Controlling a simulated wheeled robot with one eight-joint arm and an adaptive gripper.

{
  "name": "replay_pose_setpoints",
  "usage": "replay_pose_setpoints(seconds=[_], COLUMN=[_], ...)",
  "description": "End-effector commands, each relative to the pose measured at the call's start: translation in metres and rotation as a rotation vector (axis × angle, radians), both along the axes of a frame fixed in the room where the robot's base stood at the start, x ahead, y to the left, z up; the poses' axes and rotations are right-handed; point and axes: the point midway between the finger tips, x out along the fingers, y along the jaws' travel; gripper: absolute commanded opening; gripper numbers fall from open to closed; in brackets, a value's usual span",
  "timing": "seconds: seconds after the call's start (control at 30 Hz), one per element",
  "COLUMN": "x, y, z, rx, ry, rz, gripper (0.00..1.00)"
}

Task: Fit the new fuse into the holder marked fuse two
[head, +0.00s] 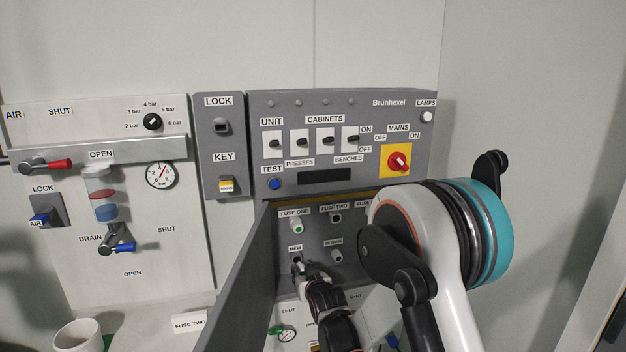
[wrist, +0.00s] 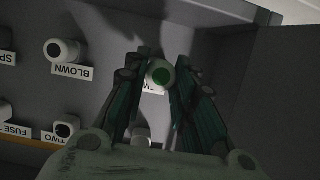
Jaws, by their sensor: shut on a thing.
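The new fuse (wrist: 160,73) is white with a green end. It sits between the two fingers of my gripper (wrist: 160,88) in the wrist view, over the partly covered label of the place marked NEW. In the head view my gripper (head: 299,268) is at that place, just below the NEW label (head: 295,248), and hides most of the fuse. I cannot tell whether the fuse is still seated. The holder marked fuse two (head: 335,217) has a dark centre, up and right of my gripper; it also shows in the wrist view (wrist: 65,129).
The fuse one holder (head: 297,225) shows a green centre. A dark-centred white piece stands at the BLOWN place (head: 337,256), close right of my gripper. The opened cover (head: 240,270) stands out on the left. The red mains switch (head: 398,161) is above.

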Motion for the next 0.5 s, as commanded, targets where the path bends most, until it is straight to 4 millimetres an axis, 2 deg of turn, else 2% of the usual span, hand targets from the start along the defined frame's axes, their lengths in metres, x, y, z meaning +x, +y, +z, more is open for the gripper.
replay_pose_setpoints(seconds=[0.5], x=[-0.025], y=[-0.007], z=[-0.001], rx=[0.000], ry=[0.000], rz=[0.000], gripper=[0.00])
